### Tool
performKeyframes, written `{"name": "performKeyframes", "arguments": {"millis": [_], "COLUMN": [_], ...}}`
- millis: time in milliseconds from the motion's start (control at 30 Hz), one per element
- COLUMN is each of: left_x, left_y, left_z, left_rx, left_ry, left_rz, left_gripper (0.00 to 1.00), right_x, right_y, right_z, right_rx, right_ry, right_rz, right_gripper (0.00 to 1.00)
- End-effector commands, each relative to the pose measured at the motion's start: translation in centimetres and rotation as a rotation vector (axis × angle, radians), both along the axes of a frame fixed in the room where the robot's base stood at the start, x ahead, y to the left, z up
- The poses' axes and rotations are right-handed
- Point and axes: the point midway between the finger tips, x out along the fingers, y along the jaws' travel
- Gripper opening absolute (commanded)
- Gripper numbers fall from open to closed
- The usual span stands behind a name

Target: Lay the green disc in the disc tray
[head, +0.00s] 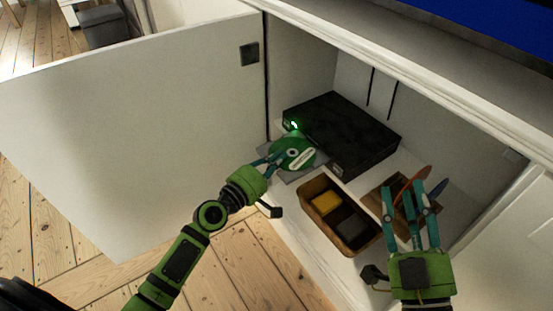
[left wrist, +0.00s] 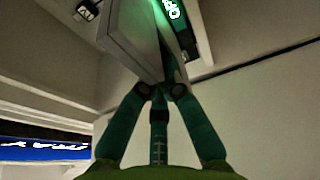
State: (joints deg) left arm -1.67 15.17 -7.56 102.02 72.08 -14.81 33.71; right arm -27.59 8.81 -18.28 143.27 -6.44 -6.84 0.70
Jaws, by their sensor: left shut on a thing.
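The green disc (head: 291,150) has a pale label and a hole in its middle. My left gripper (head: 272,161) is shut on its near left edge. In the left wrist view my left gripper (left wrist: 160,88) shows with its fingertips together, and the disc (left wrist: 169,32) appears nearly edge-on. The grey disc tray (head: 292,178) sticks out from the black player (head: 345,135), partly hidden under the disc. In the head view the disc overlaps the tray; I cannot tell whether they touch. My right gripper (head: 411,205) is open and empty at the right.
The player stands in a white cabinet with its door (head: 140,130) swung open at left. A green light (head: 294,125) glows on its front. A brown box (head: 355,236) holds a yellow and a dark block. A wooden rack (head: 383,196) with orange and blue discs stands near my right gripper.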

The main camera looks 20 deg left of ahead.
Motion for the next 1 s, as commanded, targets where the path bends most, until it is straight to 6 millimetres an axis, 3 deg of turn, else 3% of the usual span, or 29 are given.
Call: {"name": "performKeyframes", "arguments": {"millis": [867, 900, 933, 1000], "left_x": [0.01, 0.01, 0.01, 0.01], "left_y": [0.03, 0.03, 0.03, 0.03], "left_z": [-0.28, -0.28, -0.28, -0.28], "left_rx": [0.0, 0.0, 0.0, 0.0], "left_ry": [0.0, 0.0, 0.0, 0.0], "left_rz": [0.0, 0.0, 0.0, 0.0], "left_gripper": [0.0, 0.18, 0.3, 0.34], "right_x": [-0.05, -0.05, -0.05, -0.05], "right_y": [-0.05, -0.05, -0.05, -0.05], "right_z": [-0.27, -0.27, -0.27, -0.27], "right_rx": [0.001, 0.001, 0.001, 0.001], "right_ry": [-0.002, -0.002, -0.002, -0.002], "right_rz": [-0.001, -0.001, -0.001, -0.001], "right_gripper": [0.4, 0.4, 0.4, 0.4]}}
